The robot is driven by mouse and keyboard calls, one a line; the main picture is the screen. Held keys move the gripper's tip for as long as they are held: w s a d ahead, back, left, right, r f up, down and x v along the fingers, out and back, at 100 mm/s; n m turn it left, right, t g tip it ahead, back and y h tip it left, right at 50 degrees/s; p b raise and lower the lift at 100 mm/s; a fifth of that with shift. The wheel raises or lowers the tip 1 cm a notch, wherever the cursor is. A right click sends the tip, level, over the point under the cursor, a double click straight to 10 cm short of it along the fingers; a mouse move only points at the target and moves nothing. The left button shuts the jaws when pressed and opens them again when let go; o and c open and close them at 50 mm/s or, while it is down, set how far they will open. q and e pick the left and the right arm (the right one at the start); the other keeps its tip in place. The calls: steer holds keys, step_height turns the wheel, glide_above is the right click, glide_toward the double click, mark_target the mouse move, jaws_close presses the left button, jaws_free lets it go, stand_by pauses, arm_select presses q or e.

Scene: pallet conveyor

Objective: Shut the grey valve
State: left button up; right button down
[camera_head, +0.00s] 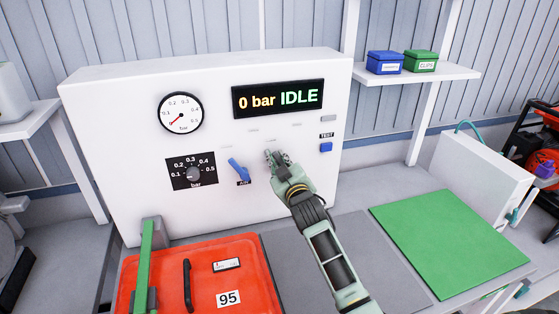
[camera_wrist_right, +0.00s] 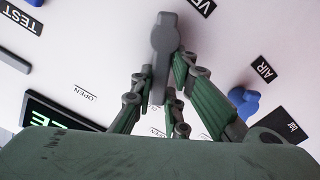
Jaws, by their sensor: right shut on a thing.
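The grey valve (camera_wrist_right: 163,50) is a dark grey lever on the white panel. In the wrist view, its rounded end points toward the top of the picture, and its narrow part runs down between the fingers of my right gripper (camera_wrist_right: 165,82). That gripper is shut on the lever. In the head view, my right gripper (camera_head: 275,158) is at the panel below the display and hides most of the valve. My left gripper is not in view.
The white panel (camera_head: 110,130) carries a blue AIR valve (camera_head: 238,168) left of my gripper, a blue TEST button (camera_head: 326,147), a gauge (camera_head: 181,113) and a display (camera_head: 278,97) reading "0 bar IDLE". An orange case (camera_head: 245,270) lies in front. A green mat (camera_head: 450,240) is clear.

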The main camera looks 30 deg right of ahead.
steer(key=shift+d+f, duration=0.15)
steer(key=shift+f, duration=0.05)
steer(key=c, duration=1.7)
jaws_free()
steer(key=shift+r, duration=0.1)
steer(key=shift+s, duration=0.1)
steer(key=v, duration=1.2)
